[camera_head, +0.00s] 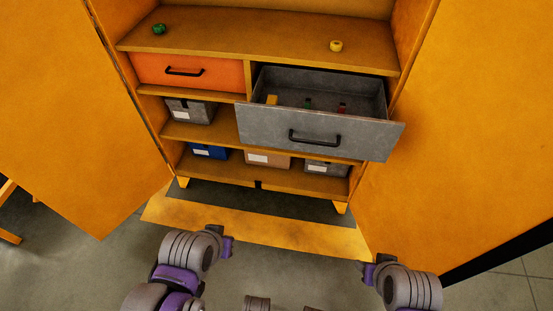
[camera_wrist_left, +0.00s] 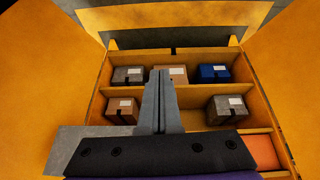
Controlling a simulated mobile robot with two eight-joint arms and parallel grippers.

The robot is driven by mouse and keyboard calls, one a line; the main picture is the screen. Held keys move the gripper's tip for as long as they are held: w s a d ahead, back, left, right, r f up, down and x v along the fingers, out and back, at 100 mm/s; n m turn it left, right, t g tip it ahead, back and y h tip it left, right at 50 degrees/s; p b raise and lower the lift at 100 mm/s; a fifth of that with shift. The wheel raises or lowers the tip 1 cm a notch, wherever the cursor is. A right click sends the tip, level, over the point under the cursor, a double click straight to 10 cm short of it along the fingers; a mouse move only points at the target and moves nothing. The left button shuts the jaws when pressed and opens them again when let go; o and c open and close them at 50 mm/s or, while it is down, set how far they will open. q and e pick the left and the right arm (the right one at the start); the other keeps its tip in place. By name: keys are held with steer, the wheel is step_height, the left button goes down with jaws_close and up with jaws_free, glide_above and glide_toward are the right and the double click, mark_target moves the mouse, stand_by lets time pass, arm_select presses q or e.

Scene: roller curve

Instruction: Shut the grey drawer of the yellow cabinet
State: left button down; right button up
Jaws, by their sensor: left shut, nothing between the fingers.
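The yellow cabinet (camera_head: 260,35) stands ahead with both doors wide open. Its grey drawer (camera_head: 270,128) is pulled out at the right of the middle row, with a black handle (camera_head: 314,138) on its front. Several small items lie inside it. In the left wrist view, part of the grey drawer (camera_wrist_left: 75,147) shows at lower left, partly hidden by my gripper. My left gripper (camera_head: 227,246) is low in front of the cabinet, apart from the drawer; its fingers (camera_wrist_left: 160,100) are together and empty. My right gripper (camera_head: 367,272) is low at the right, its fingers unclear.
An orange drawer (camera_head: 188,71) beside the grey one is closed. Lower shelves hold several boxes, including a blue one (camera_head: 208,151). A green object (camera_head: 159,29) and a yellow one (camera_head: 336,46) sit on the upper shelf. The open doors flank the space at left and right.

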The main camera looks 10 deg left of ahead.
arm_select(q)
steer(key=w+d+r+n+t+h+b, duration=0.2)
steer(key=w+d+n+t+h+b, duration=0.3)
steer(key=w+d+n, duration=0.7)
steer(key=n+t+y+b, duration=0.5)
steer(key=n+t+b, duration=0.25)
steer(key=n, duration=1.65)
glide_toward(293, 144)
steer(key=w+r, duration=0.1)
steer(key=w, duration=0.1)
steer(key=w+r, duration=0.1)
steer(key=w, duration=0.1)
steer(key=w+r, duration=0.1)
steer(key=w, duration=0.1)
steer(key=shift+w+d+r, duration=0.1)
steer(key=shift+w+r, duration=0.05)
steer(key=shift+w, duration=0.25)
arm_select(e)
step_height(293, 144, down, 15)
steer(key=w, duration=0.1)
steer(key=shift+w, duration=0.2)
arm_select(q)
steer(key=shift+w, duration=0.15)
arm_select(e)
steer(key=shift+d, duration=0.1)
